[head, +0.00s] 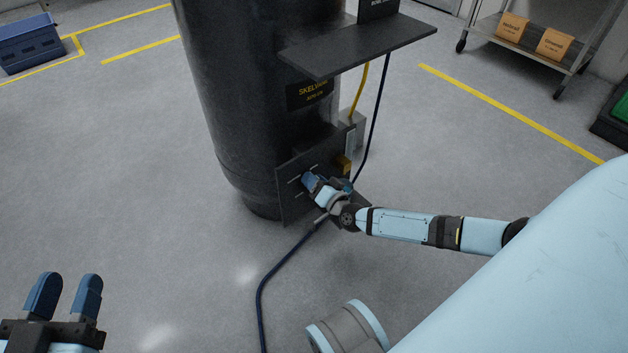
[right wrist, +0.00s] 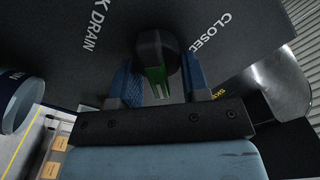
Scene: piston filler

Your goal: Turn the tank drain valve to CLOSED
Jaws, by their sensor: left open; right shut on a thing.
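The tank drain valve's dark handle (right wrist: 156,48), with a green part on it, shows in the right wrist view in front of a dark panel. The white label CLOSED (right wrist: 210,33) is to its right and a partly cut-off DRAIN label (right wrist: 92,33) to its left. My right gripper (right wrist: 158,82) is shut on the handle, with blue fingers on both sides. In the head view my right gripper (head: 308,181) is at the panel (head: 292,206) low on the black tank (head: 235,100) and hides the handle. My left gripper (head: 64,290) is open and empty at the lower left.
A dark shelf (head: 358,46) juts from the tank above my right arm. A dark blue hose (head: 275,272) runs from near the panel across the floor. A yellow cable (head: 358,92) hangs beside the tank.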

